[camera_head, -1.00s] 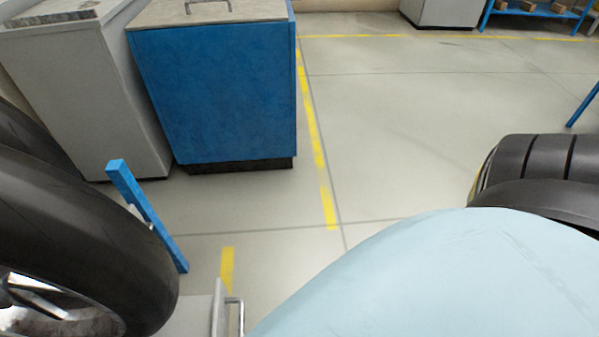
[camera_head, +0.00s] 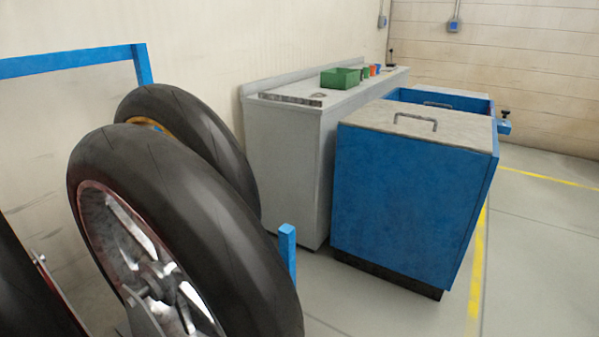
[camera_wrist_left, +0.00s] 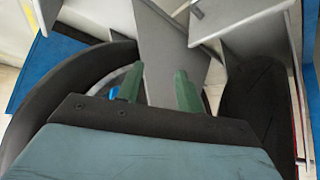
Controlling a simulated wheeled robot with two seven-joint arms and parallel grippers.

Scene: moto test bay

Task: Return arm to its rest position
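My left gripper (camera_wrist_left: 159,88) shows in the left wrist view with two green fingers standing apart. It is open, and nothing is held between the fingers. A grey panel (camera_wrist_left: 170,50) lies beyond the fingertips, and I cannot tell the distance to it. Dark tyre-like curves show on both sides of the gripper. Neither arm nor gripper is in the head view. My right gripper is in no current frame.
A large motorcycle wheel (camera_head: 190,220) stands close at the left, with another tyre (camera_head: 215,140) behind it. A grey cabinet (camera_head: 285,165) and a blue cabinet (camera_head: 405,200) stand beyond. Open floor (camera_head: 540,250) lies at the right. A blue frame (camera_head: 70,63) is upper left.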

